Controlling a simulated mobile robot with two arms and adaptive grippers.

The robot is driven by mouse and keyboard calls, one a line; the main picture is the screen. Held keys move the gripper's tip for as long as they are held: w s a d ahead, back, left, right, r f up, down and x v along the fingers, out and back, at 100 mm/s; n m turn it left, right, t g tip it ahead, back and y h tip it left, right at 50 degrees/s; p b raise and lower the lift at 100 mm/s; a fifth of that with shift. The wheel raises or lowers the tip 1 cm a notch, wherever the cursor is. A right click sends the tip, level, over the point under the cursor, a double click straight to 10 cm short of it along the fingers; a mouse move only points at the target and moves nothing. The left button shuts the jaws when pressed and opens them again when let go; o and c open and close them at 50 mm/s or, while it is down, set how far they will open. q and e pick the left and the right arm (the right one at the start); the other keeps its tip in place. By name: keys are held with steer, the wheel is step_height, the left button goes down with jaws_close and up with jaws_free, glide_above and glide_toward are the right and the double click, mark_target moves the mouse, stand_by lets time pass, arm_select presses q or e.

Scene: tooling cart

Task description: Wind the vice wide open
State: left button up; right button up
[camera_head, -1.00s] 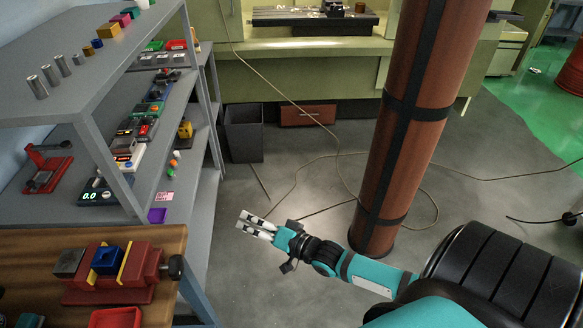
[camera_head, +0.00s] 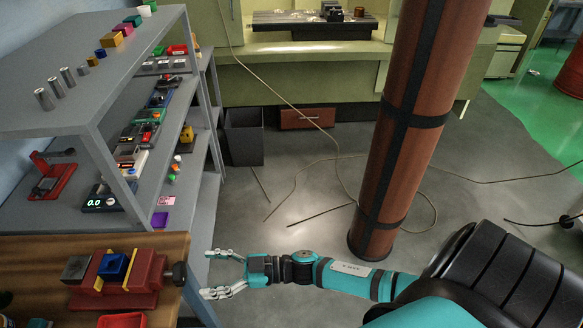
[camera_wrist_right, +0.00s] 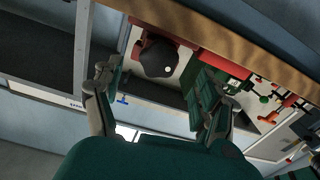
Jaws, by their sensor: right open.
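The red vice (camera_head: 145,282) sits on the wooden bench at the lower left of the head view. A blue block (camera_head: 113,266) stands between its two yellow jaw strips, close against them. A dark round handle knob (camera_head: 179,273) sticks out at the vice's right end, past the bench edge. It also shows in the right wrist view as a dark knob (camera_wrist_right: 158,57). My right gripper (camera_head: 208,273) is open and empty, its spread fingers pointing at the knob with a small gap. In the wrist view the knob lies ahead between the fingertips (camera_wrist_right: 158,85). My left gripper is not seen.
The bench top (camera_head: 40,248) carries a red tray (camera_head: 122,321) in front of the vice. A grey shelf unit (camera_head: 125,85) with small parts and devices stands behind. The floor between is mostly clear, with cables.

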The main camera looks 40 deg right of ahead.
mark_target(185, 275)
steer(key=x, duration=0.7)
steer(key=shift+w+a+r, duration=0.1)
steer(key=shift+a, duration=0.05)
steer(key=shift+w+a+m, duration=0.1)
steer(key=shift+m, duration=0.3)
steer(key=shift+m+p, duration=0.3)
steer(key=shift+m, duration=0.6)
steer(key=m, duration=0.3)
steer(key=shift+m, duration=0.4)
steer(key=b+v, duration=0.4)
steer(key=v, duration=1.4)
steer(key=d+f+m+h+b, duration=0.2)
steer(key=d+f+h, duration=0.3)
steer(key=f, duration=0.8)
steer(key=d+f+m+t+h+b, duration=0.1)
steer(key=d+f+h, duration=0.3)
steer(key=f, duration=1)
steer(key=shift+d+f+m+h+b, duration=0.4)
steer(key=shift+m+h+b, duration=0.25)
steer(key=shift+m+h, duration=0.2)
